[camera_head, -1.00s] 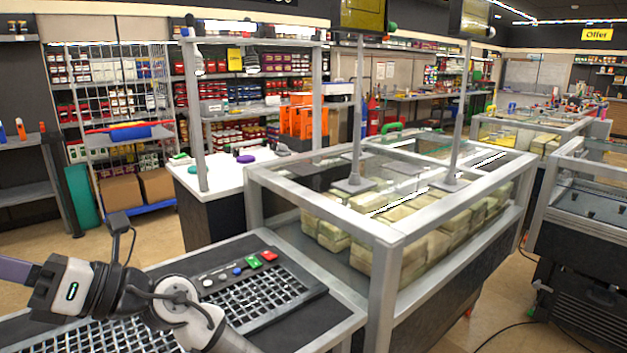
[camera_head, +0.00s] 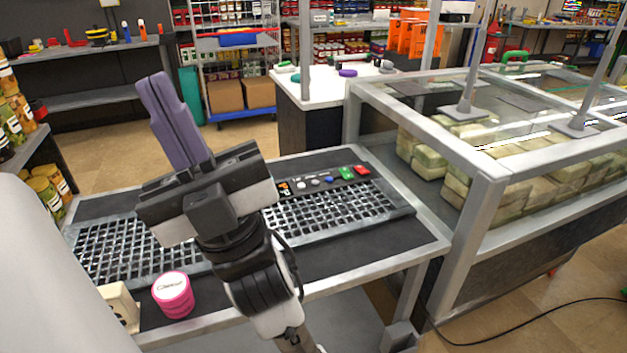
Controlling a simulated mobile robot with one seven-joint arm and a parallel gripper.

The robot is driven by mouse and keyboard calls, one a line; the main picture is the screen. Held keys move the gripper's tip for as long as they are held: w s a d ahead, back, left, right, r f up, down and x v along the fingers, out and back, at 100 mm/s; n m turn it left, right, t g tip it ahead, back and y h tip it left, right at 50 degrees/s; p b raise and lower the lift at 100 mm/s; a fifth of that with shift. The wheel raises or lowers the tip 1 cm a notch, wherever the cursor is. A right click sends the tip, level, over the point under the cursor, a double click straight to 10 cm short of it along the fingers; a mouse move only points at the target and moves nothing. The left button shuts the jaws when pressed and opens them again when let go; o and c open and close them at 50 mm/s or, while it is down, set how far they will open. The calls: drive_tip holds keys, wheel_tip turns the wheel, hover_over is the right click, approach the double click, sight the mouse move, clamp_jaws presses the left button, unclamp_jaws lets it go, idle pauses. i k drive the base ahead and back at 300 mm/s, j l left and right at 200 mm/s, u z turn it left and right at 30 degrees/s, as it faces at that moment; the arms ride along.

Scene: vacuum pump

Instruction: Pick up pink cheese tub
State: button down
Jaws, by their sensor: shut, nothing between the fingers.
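The pink cheese tub (camera_head: 173,296) has a pale lid with dark writing. It stands upright on the near edge of the dark table, at the lower left of the head view. My gripper (camera_head: 163,95) is above the table, farther back than the tub, with its purple fingers pointing up and away. The fingers are together and nothing shows between them. The gripper is clear of the tub. My wrist and forearm stand just right of the tub and hide part of the table.
A cream block (camera_head: 121,306) stands close to the tub's left. Metal grid panels (camera_head: 335,214) and a row of coloured buttons (camera_head: 346,173) lie on the table. A glass-topped case (camera_head: 470,165) borders the right. Shelves with jars (camera_head: 49,190) are at the left.

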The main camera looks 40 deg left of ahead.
sight(172, 291)
drive_tip(key=u, duration=1.45)
